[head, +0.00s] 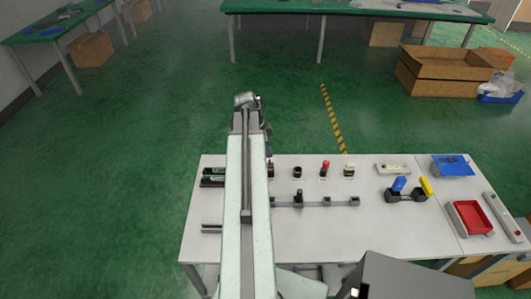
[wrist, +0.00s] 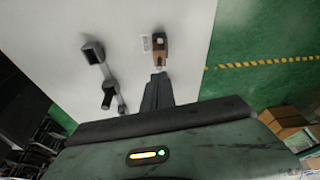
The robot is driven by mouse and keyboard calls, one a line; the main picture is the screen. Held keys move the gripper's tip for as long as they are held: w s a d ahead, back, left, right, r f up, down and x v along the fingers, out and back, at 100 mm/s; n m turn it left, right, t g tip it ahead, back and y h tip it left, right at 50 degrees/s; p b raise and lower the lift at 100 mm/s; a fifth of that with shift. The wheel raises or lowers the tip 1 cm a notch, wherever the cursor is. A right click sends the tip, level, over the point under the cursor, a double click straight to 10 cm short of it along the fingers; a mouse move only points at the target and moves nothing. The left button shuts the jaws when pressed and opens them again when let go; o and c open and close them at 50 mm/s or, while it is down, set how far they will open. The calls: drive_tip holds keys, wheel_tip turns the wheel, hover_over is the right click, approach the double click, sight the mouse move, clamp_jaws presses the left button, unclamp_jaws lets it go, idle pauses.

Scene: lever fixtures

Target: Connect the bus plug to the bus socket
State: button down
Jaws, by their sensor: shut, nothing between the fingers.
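My gripper (wrist: 159,78) is shut and empty in the wrist view, its tip close to a small brown and black block (wrist: 159,44) on the white table. I cannot tell whether they touch. In the head view my arm hides the gripper and partly covers a dark fixture (head: 270,170). A grey block with a dark opening (wrist: 93,52) and a dark upright piece (wrist: 108,95) stand along a bar to the left in the wrist view. The bar (head: 325,202) also shows in the head view, with small blocks on it. I cannot tell which pieces are the bus plug and socket.
A row behind the bar holds a red-topped knob (head: 325,169) and a cream-topped one (head: 349,170). Blue (head: 398,185) and yellow (head: 426,187) levers stand to the right, near a red tray (head: 472,230). Green floor lies beyond the table's back edge.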

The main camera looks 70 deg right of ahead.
drive_tip(key=shift+s+d+f, duration=0.1)
drive_tip(key=shift+s+f, duration=0.05)
drive_tip(key=shift+f, duration=0.5)
drive_tip(key=shift+r, duration=0.1)
wheel_tip(320, 180, up, 3)
drive_tip(key=p, duration=0.3)
drive_tip(key=shift+r, duration=0.15)
drive_tip(key=p+v, duration=0.7)
drive_tip(key=shift+r, duration=0.3)
